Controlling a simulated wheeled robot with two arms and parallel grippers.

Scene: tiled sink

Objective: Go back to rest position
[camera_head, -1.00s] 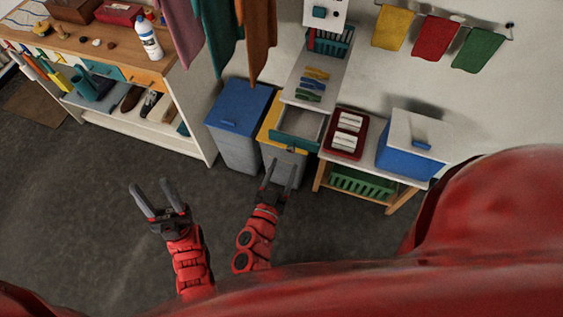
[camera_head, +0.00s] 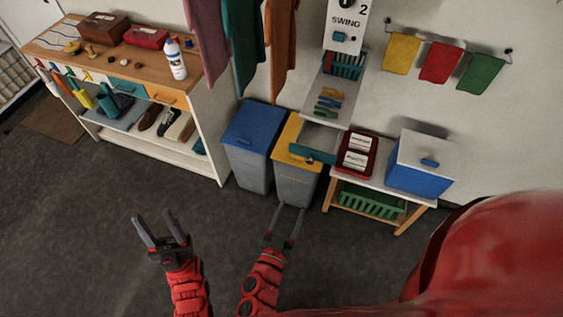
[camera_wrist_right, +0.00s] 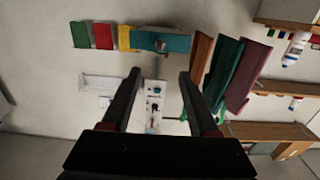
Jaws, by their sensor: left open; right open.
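My left gripper (camera_head: 160,232) is open and empty, held over the bare floor at the lower left of the head view. My right gripper (camera_head: 286,226) is open and empty, in front of the grey bin with the yellow lid (camera_head: 296,176). In the right wrist view its two dark fingers (camera_wrist_right: 157,95) stand wide apart with nothing between them. Behind them show the wall panel (camera_wrist_right: 154,103) and the teal front of the drawer (camera_wrist_right: 162,43). Both grippers are apart from the furniture.
An open drawer with a teal front (camera_head: 312,153) juts out over the bins. A blue-lidded bin (camera_head: 250,147) stands left of it. A low table (camera_head: 372,178) holds a red tray (camera_head: 357,158) and a blue box (camera_head: 421,166). A workbench (camera_head: 120,55) is at left. The grey floor (camera_head: 80,210) is clear.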

